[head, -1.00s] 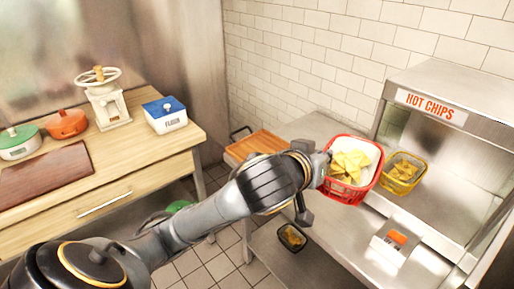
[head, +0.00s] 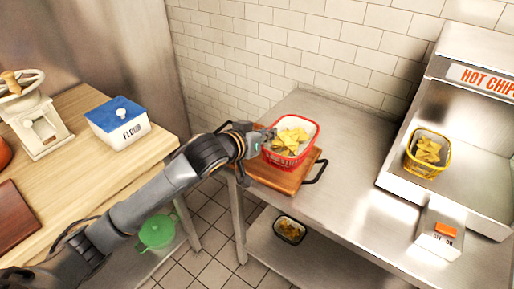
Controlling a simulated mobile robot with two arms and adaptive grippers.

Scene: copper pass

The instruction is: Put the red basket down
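The red basket (head: 283,161), lined in white and filled with yellow chips (head: 290,139), is over the wooden tray (head: 302,176) on the steel counter. It looks upright, and I cannot tell whether its base touches the tray. My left gripper (head: 263,136) is at the basket's left rim and appears shut on it; the fingertips are partly hidden. My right gripper is not in view.
A yellow basket of chips (head: 428,153) stands in the hot chips warmer (head: 475,165) at right. The steel counter (head: 345,150) is clear between tray and warmer. A dark basket (head: 290,230) is on the lower shelf. A wooden table with a flour box (head: 118,122) is at left.

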